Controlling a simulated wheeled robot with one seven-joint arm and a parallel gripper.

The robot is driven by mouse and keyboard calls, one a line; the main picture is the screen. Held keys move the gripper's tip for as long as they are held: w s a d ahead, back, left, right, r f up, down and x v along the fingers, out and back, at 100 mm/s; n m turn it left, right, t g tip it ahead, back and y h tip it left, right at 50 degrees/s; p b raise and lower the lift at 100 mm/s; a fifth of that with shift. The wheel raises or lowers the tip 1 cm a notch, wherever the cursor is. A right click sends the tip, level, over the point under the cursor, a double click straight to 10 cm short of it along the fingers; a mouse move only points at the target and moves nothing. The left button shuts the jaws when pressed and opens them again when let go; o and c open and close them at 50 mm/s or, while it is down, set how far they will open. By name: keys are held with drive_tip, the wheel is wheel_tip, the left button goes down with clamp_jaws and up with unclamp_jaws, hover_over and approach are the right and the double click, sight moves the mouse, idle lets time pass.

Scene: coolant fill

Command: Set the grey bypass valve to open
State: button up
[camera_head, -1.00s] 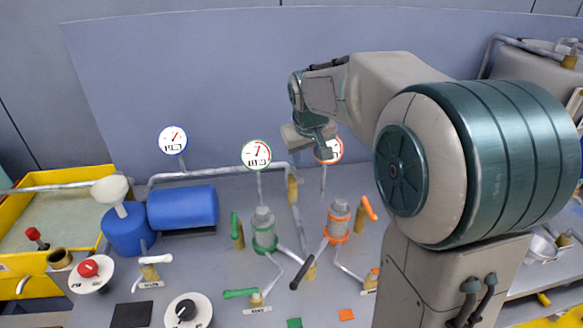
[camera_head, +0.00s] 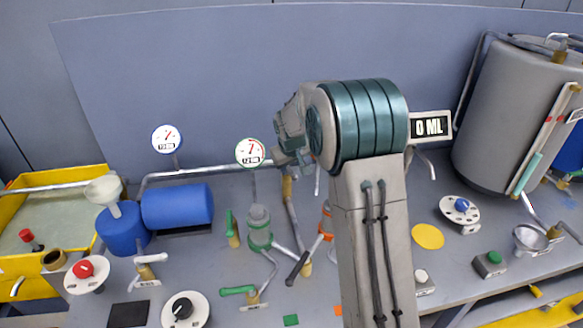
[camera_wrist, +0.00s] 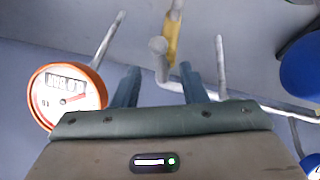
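A dark grey lever (camera_head: 297,268) sits on a brass valve body (camera_head: 307,268) at the front end of a thin grey pipe, between the green and orange pumps. It slants down-left in the head view. It looks like the grey bypass valve, but no label on it is readable. My gripper (camera_head: 288,158) is above the back of the bench, well behind the lever, near the back pipe. In the wrist view my gripper's two fingers (camera_wrist: 159,68) are apart with nothing held. A brass fitting (camera_wrist: 172,42) on the pipe shows beyond them.
The orange-rimmed gauge (camera_wrist: 68,95) is close beside my gripper. The green pump (camera_head: 259,228) and green lever (camera_head: 238,290) stand left of the grey lever. My forearm hides most of the orange pump (camera_head: 327,220). A large grey tank (camera_head: 502,120) stands at right.

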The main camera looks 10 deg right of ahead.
sight(290, 173)
drive_tip(key=shift+x, duration=1.5)
clamp_jaws()
drive_tip(key=shift+a+f+m+b, duration=0.2)
drive_tip(key=shift+a+m+b, duration=0.2)
drive_tip(key=shift+m+b, duration=0.35)
drive_tip(key=shift+a+r+m+g+h+b, duration=0.2)
drive_tip(key=shift+a+m+g+h+b, duration=0.1)
drive_tip(key=shift+m+h+b, duration=0.4)
unclamp_jaws()
